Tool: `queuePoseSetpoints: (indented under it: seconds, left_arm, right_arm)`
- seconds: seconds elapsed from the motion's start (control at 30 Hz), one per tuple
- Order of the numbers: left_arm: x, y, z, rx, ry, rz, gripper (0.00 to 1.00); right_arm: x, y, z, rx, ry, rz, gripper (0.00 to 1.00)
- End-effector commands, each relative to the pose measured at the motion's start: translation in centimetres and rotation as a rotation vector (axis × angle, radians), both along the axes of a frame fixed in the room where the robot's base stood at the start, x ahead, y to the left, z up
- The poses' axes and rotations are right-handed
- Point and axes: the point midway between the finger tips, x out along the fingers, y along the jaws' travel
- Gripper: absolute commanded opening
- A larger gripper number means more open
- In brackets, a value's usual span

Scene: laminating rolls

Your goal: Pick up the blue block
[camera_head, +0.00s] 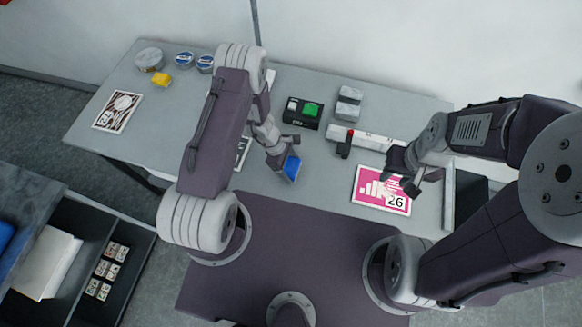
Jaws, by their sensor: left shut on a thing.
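The blue block (292,169) is at the fingers of my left gripper (284,158), over the middle of the grey table near its front edge. The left gripper is shut on the block and hides part of it. I cannot tell whether the block touches the table. My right gripper (405,182) hangs over a pink card marked 26 (370,195) on the right of the table. Its fingers look spread apart, with nothing visible between them.
A black box with a green top (312,110), grey blocks (348,103) and a white bar (372,140) stand behind the grippers. A yellow block (161,79), round tins (184,59) and a patterned card (118,111) lie at the left. Bare table (160,135) shows at front left.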

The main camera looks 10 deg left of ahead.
Motion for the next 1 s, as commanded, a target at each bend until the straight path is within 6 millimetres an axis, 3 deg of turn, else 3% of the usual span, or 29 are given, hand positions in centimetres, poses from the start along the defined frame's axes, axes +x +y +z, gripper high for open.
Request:
queuePoseSetpoints:
  seconds: [0.17, 0.27, 0.5, 0.7, 1.0]
  left_arm:
    - [0.1, 0.0, 1.7, 0.000, -0.004, -0.001, 0.39]
    - [0.2, 0.0, 3.8, 0.001, -0.006, -0.001, 0.39]
    - [-2.2, -5.0, 6.8, -0.001, -0.004, -0.008, 0.39]
    - [-4.1, -8.8, 9.5, -0.001, -0.004, -0.006, 0.39]
    - [-5.0, -10.6, 10.9, 0.000, -0.001, 0.000, 0.39]
  right_arm:
    - [0.0, 0.0, -0.4, 0.000, 0.000, 0.000, 0.36]
    - [0.0, 0.0, -0.6, 0.000, 0.000, 0.000, 0.36]
    - [0.0, 0.0, -2.7, 0.000, 0.000, 0.000, 0.36]
    - [0.0, 0.0, -3.2, 0.000, 0.000, 0.000, 0.36]
    - [0.0, 0.0, -3.1, 0.000, 0.000, 0.000, 0.36]
